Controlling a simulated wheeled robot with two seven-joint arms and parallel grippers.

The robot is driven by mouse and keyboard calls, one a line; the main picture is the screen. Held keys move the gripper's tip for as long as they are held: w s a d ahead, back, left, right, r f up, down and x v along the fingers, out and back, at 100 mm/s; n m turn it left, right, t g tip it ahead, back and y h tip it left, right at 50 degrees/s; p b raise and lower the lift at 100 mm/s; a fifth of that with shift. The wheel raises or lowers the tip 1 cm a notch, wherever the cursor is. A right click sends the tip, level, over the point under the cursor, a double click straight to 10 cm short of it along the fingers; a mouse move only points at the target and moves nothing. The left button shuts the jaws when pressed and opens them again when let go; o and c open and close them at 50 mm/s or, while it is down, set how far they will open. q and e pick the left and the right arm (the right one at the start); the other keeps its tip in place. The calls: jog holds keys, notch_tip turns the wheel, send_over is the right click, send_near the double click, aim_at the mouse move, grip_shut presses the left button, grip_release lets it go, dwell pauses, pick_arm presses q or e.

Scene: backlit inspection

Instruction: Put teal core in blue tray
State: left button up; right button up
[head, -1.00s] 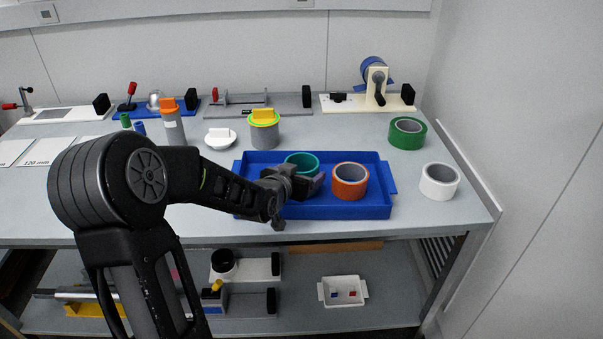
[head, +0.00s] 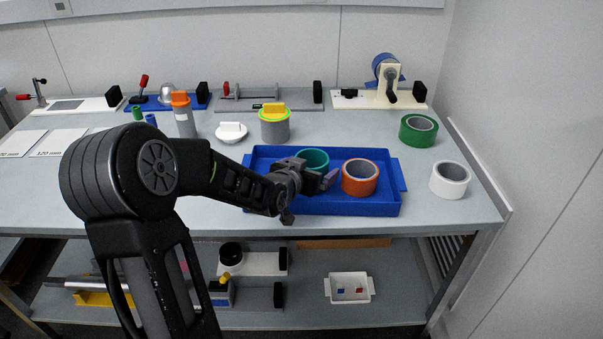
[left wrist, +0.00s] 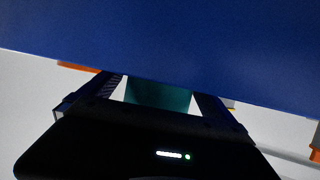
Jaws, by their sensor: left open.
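The teal core (head: 314,158) is a short open ring in the left-middle part of the blue tray (head: 270,156). My gripper hides its lower front, so I cannot see its base. My left gripper (head: 320,181) is open, low over the tray, just in front of the core. In the left wrist view a teal surface (left wrist: 158,95) shows between the fingers, and a wide blue surface (left wrist: 170,45) fills the top.
An orange tape roll (head: 360,178) stands in the tray, right of my gripper. A green roll (head: 418,131) and a white roll (head: 450,180) stand right of the tray. A grey canister with a yellow top (head: 274,124) stands behind it. Bare bench lies between these.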

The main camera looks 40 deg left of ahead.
pick_arm(q)
jog(key=v, duration=1.1)
jog(key=shift+s+d+r, duration=0.1)
jog(key=shift+s+r, duration=0.15)
jog(key=shift+s, duration=0.1)
jog(key=shift+s, duration=0.1)
